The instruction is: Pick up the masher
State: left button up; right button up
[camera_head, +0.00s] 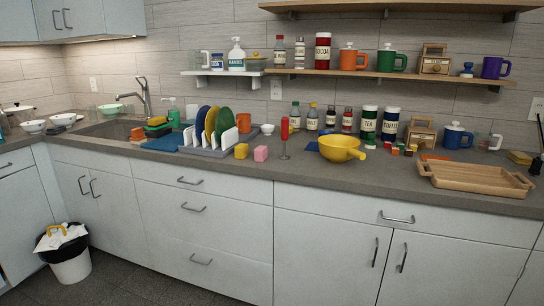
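The masher (284,130) appears to be the upright tool with a red handle and a thin metal shaft. It stands on the grey counter near the front edge, a little left of the yellow bowl (341,150). Its lower end is small and hard to make out. Neither of my grippers is in view.
A pink block (261,153) and a yellow block (241,151) sit left of the masher. Behind it are a small white bowl (267,129) and several bottles. A dish rack (196,146) with plates stands further left, a wooden tray (476,190) at right. Shelves hang above.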

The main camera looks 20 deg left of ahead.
aim_at(284, 128)
jog(key=u, duration=0.95)
jog(key=i, duration=1.1)
jog(key=z, duration=0.35)
